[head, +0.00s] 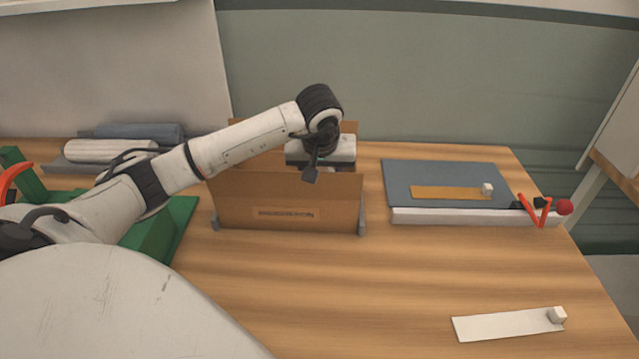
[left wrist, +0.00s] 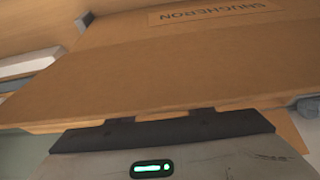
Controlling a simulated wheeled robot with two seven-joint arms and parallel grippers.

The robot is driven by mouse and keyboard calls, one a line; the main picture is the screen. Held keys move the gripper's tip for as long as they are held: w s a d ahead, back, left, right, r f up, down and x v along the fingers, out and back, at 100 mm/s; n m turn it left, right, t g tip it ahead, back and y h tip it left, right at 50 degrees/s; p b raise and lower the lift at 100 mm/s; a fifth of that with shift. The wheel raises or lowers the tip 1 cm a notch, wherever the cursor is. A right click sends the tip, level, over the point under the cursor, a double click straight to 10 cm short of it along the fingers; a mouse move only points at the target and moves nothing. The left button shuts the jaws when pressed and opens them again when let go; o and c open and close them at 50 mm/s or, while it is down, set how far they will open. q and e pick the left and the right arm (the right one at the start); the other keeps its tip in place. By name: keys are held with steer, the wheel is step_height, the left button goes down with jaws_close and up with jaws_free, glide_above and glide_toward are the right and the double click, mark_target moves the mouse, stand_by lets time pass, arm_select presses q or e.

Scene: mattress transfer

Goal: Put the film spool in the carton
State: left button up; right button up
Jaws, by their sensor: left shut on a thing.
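The brown carton (head: 285,203) stands open on the table with printing on its near wall. That wall also fills much of the left wrist view (left wrist: 170,65). My left gripper (head: 320,165) is at the carton's mouth, pointing down behind the near wall. In the left wrist view its pale body and dark front edge show along the bottom, and its fingertips are hidden behind the wall. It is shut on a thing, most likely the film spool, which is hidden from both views. My right gripper is not in view.
Rolls, one white (head: 110,151) and one grey-blue (head: 140,132), lie at the back left. A green stand (head: 160,230) is left of the carton. A grey board (head: 440,172) with an orange strip lies right. A white strip (head: 505,325) lies front right. The front middle is clear.

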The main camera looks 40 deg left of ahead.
arm_select(q)
steer(key=shift+f, duration=1.65)
steer(key=shift+f, duration=0.2)
steer(key=o, duration=1.2)
steer(key=shift+d+r, duration=0.1)
steer(key=shift+r, duration=0.4)
steer(key=v, duration=1.1)
steer(key=shift+s+r, duration=0.1)
steer(key=shift+r, duration=0.1)
